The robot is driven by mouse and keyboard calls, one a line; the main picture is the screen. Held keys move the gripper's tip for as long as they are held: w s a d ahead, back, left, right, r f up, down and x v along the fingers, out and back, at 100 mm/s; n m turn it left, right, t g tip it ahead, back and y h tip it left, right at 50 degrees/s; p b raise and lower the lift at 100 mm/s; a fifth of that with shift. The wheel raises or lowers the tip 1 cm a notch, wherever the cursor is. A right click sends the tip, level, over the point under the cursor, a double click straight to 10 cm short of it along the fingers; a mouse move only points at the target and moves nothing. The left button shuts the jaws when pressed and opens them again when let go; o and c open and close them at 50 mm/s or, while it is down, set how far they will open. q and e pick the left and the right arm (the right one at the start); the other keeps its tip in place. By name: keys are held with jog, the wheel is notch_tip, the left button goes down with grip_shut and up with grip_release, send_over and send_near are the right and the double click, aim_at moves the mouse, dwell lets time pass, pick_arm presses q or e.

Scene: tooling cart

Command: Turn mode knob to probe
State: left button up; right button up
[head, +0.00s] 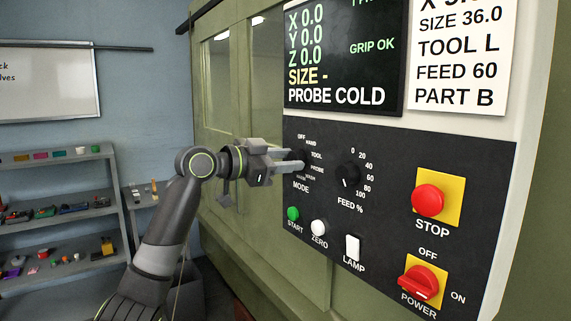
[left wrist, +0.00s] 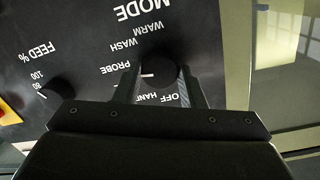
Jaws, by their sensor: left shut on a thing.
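The round black mode knob (left wrist: 160,72) sits between the two fingers of my left gripper (left wrist: 158,82), which is shut on it. In the head view my left gripper (head: 297,160) reaches the panel from the left and covers most of the knob. Labels OFF, HAND, TOOL, PROBE, WASH and WARM run around the knob, with MODE below. The PROBE label (head: 317,169) is just right of the fingertips; it also shows in the left wrist view (left wrist: 114,69), upside down. My right gripper is not in view.
The feed knob (head: 346,177) is right of the mode knob. Below are a green start button (head: 293,213), white zero button (head: 319,228) and lamp switch (head: 352,247). A red stop button (head: 428,200) and power knob (head: 419,283) are farther right. The screen (head: 345,60) reads PROBE COLD.

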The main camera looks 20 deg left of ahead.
pick_arm(q)
jog(key=shift+m, duration=0.6)
jog(key=o, duration=1)
jog(key=shift+b+v, duration=3.5)
jog(key=shift+v, duration=5.2)
jog(key=shift+r, duration=0.1)
